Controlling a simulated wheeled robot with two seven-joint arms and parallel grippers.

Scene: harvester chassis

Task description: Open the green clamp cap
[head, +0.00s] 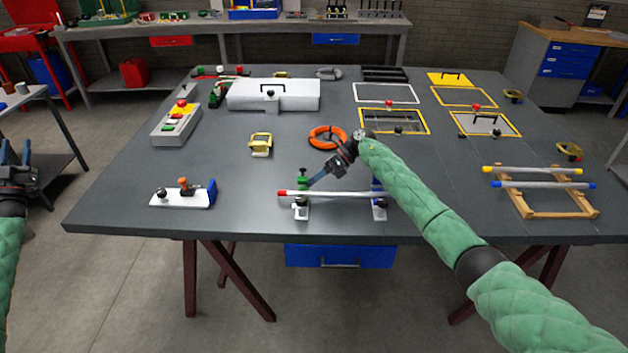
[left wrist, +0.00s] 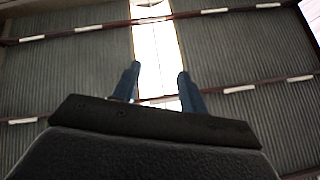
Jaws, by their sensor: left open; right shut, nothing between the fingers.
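The green clamp cap (head: 302,181) sits at the left end of a white rod (head: 340,194) with a red tip, above a white clamp base (head: 301,211). It is small, and I cannot tell whether it is fully closed. A blue clamp (head: 377,187) stands at the rod's right end, partly hidden by my right arm. My right gripper (head: 312,184) is shut and empty, its tips just right of the green cap; contact is unclear. My left gripper (head: 16,156) is open and empty at the far left, off the table; its fingers show in the left wrist view (left wrist: 158,72) against the ceiling.
An orange ring (head: 327,137) lies behind my right gripper. A white fixture (head: 182,197) with an orange knob is to the left, and a yellow-handled block (head: 260,145) behind. A wooden rack (head: 545,192) with rods stands at right. The front table strip between fixture and clamps is clear.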

